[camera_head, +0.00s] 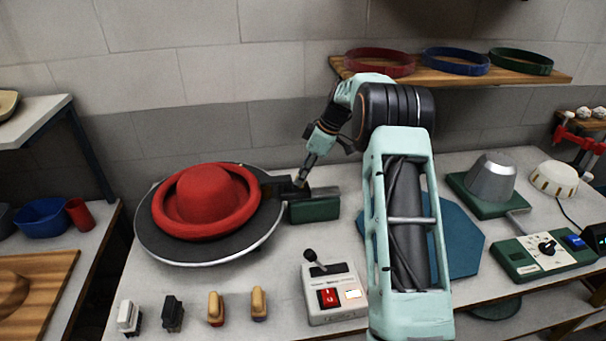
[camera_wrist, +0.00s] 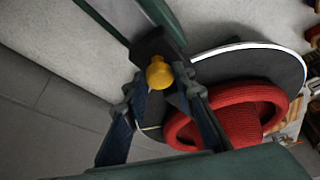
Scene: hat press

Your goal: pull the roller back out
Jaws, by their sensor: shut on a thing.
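A red felt hat (camera_head: 205,195) with an upturned brim sits on a round dark turntable (camera_head: 165,240). The roller unit (camera_head: 314,209) has a green base and a dark slide, whose black head (camera_head: 274,187) is at the right edge of the hat's brim, touching or very close. My gripper (camera_head: 301,180) is over the slide. In the wrist view, my gripper (camera_wrist: 158,82) is shut on the roller's yellow knob (camera_wrist: 159,72), a finger at either side. The red hat (camera_wrist: 240,120) is just to the right there. The contact between roller and brim is hidden.
A control box (camera_head: 333,293) with a black lever and red switch stands in front. Several small brushes (camera_head: 216,308) line the front left. A blue mat (camera_head: 460,240) lies right, partly behind my arm. A shelf (camera_head: 450,75) with hat bands hangs above.

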